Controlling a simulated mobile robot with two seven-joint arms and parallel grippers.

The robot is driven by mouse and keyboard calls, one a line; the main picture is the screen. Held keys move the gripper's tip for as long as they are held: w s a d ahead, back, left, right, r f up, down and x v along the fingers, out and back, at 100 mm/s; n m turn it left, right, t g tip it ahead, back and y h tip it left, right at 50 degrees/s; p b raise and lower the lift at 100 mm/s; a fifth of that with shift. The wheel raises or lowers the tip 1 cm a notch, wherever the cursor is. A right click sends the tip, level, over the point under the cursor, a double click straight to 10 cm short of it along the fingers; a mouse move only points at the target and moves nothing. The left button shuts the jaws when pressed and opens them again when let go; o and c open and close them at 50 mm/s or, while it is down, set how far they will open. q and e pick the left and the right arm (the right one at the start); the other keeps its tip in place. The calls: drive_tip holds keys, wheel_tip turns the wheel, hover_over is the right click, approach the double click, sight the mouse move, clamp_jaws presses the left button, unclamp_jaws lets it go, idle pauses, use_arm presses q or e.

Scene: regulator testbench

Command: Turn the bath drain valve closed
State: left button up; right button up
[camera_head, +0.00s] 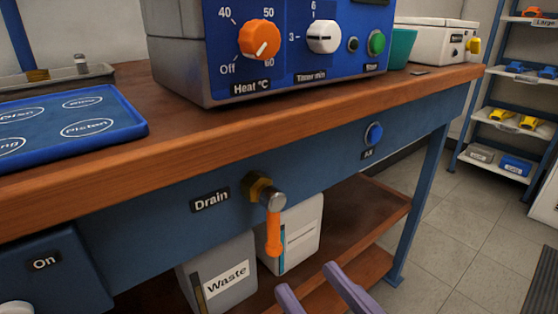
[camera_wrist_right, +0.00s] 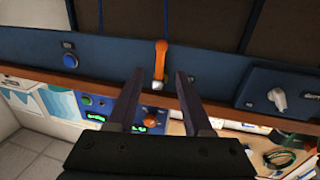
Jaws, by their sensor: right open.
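The drain valve (camera_head: 272,200) sits on the blue front panel under the bench top, right of the "Drain" label (camera_head: 210,200). It has a brass fitting, a silver hub and an orange lever (camera_head: 273,236) that hangs straight down. In the right wrist view, which is upside down, the orange lever (camera_wrist_right: 161,56) points up, its hub between the finger lines. My right gripper (camera_head: 310,282) is open and empty, below and right of the lever in the head view, apart from it. It also shows open in the wrist view (camera_wrist_right: 159,74). My left gripper is not in view.
A grey Waste container (camera_head: 220,275) and a white container (camera_head: 303,232) stand under the bench behind the lever. An "Air" button (camera_head: 373,134) is on the panel to the right. The heater box (camera_head: 270,85) and a blue tray (camera_head: 120,120) are on the bench top.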

sight(277, 240)
drive_tip(key=b+x, duration=0.2)
drive_tip(key=x, duration=0.6)
drive_tip(key=shift+f+b, duration=0.15)
drive_tip(key=shift+b, duration=0.15)
drive_tip(key=shift+w+a, duration=0.3)
drive_tip(key=shift+w, duration=0.2)
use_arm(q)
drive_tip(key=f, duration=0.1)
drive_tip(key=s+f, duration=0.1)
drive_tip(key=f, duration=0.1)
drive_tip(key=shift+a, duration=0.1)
use_arm(e)
clamp_jaws()
